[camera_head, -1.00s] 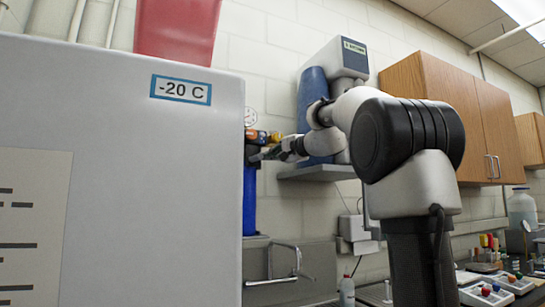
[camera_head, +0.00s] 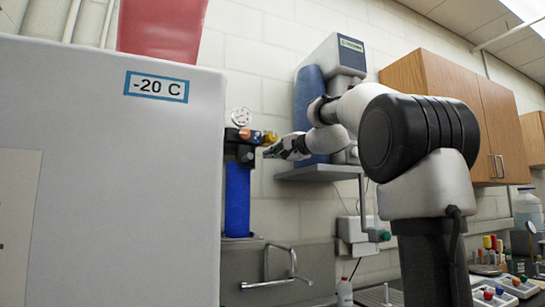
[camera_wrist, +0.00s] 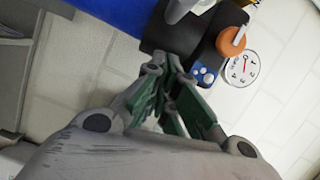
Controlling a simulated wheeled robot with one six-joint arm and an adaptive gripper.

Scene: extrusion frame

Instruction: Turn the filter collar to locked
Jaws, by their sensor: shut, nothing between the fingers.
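The filter unit has a blue cylindrical bowl (camera_head: 237,200) under a black head (camera_head: 233,150), on the wall beyond the freezer. A dark grey piece (camera_head: 246,158) shows at the head's front; I cannot tell whether it is the collar or its handle. An orange knob (camera_head: 269,137) sits at the upper right of the head. My gripper (camera_head: 268,153) is just right of the head and below the knob. In the wrist view my gripper (camera_wrist: 175,62) is shut and empty, fingertips at the black head (camera_wrist: 165,30). The blue bowl (camera_wrist: 112,12) is at upper left. Contact is unclear.
A white freezer (camera_head: 110,190) labelled -20 C fills the left. A pressure gauge (camera_head: 241,116) is above the filter. A sink faucet (camera_head: 275,270) is below. A shelf (camera_head: 318,172) bears a dispenser beside my arm. Wooden cabinets (camera_head: 430,80) are at right.

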